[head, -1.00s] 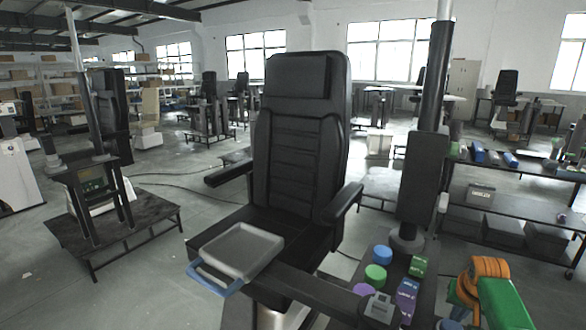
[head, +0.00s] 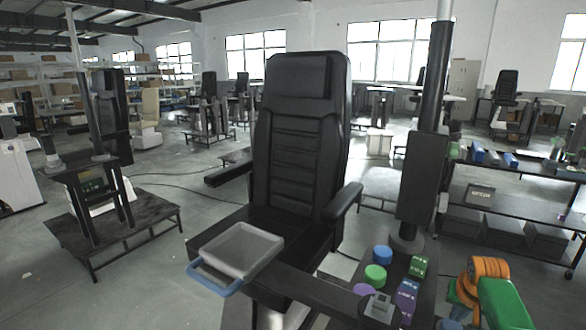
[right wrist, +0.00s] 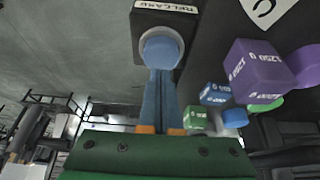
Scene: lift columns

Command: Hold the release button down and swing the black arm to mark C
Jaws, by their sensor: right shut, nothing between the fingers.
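A black arm (head: 318,291) runs from below the grey tray (head: 238,250) toward the lower right in the head view; I take this to be the task's arm. The release button (right wrist: 161,46) is a blue disc in a black housing labelled RELEASE in the right wrist view. My right gripper (right wrist: 160,74) is shut and empty, its blue fingertips at the button and seemingly touching it. How far the button is pressed is unclear. Mark C (right wrist: 263,9) is a white label, partly cut off at the top edge. My left gripper is not in view.
A black chair (head: 301,150) stands behind the tray. A black column (head: 423,175) rises at right. Purple block (head: 407,294), green block (head: 418,266), blue cylinder (head: 382,254) and green cylinder (head: 375,275) crowd its foot. A dark stand (head: 145,225) is at left, with open floor between.

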